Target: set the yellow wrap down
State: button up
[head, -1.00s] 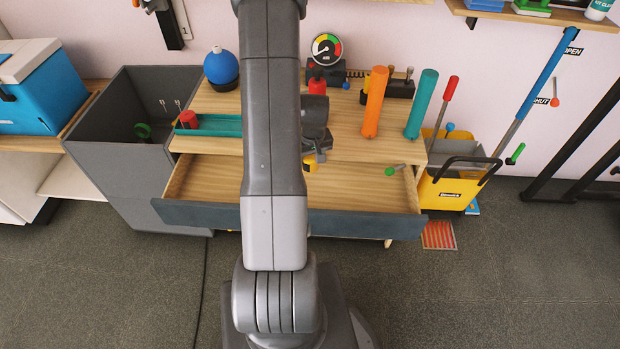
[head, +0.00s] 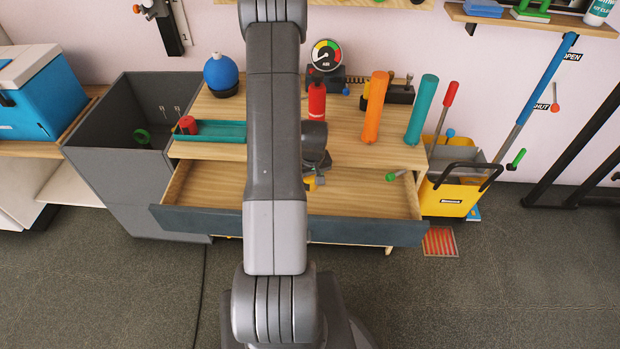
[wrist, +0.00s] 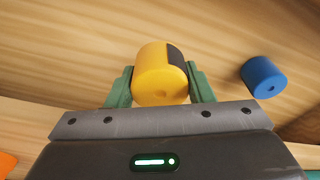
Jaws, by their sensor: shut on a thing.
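The yellow wrap (wrist: 160,82) is a short yellow cylinder with a dark patch on its side. In the wrist view it sits between the green fingers of my gripper (wrist: 160,88), which is shut on it. In the head view only a small yellow part of the wrap (head: 311,184) shows beside my arm, over the open drawer (head: 375,199). My arm hides most of the gripper there. Bare wood shows behind the wrap in the wrist view. I cannot tell whether the wrap touches the drawer floor.
A blue cylinder (wrist: 264,77) lies right of the wrap in the wrist view. An orange cylinder (head: 375,107), a teal cylinder (head: 421,109) and a red bottle (head: 317,100) stand on the bench top. The drawer's right part looks mostly clear.

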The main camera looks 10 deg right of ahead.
aim_at(312, 180)
jog(key=shift+f+b, duration=0.4)
jog(key=shift+f, duration=0.05)
jog(key=o, duration=1)
jog(key=shift+c, duration=0.2)
jog(key=shift+r, duration=0.15)
jog(key=shift+r+p, duration=0.6)
jog(key=shift+p, duration=0.25)
notch_tip(312, 180, up, 12)
jog(key=s+p, duration=0.1)
jog(key=shift+s+f, duration=0.15)
jog(key=shift+s, duration=0.25)
jog(key=shift+d, duration=0.1)
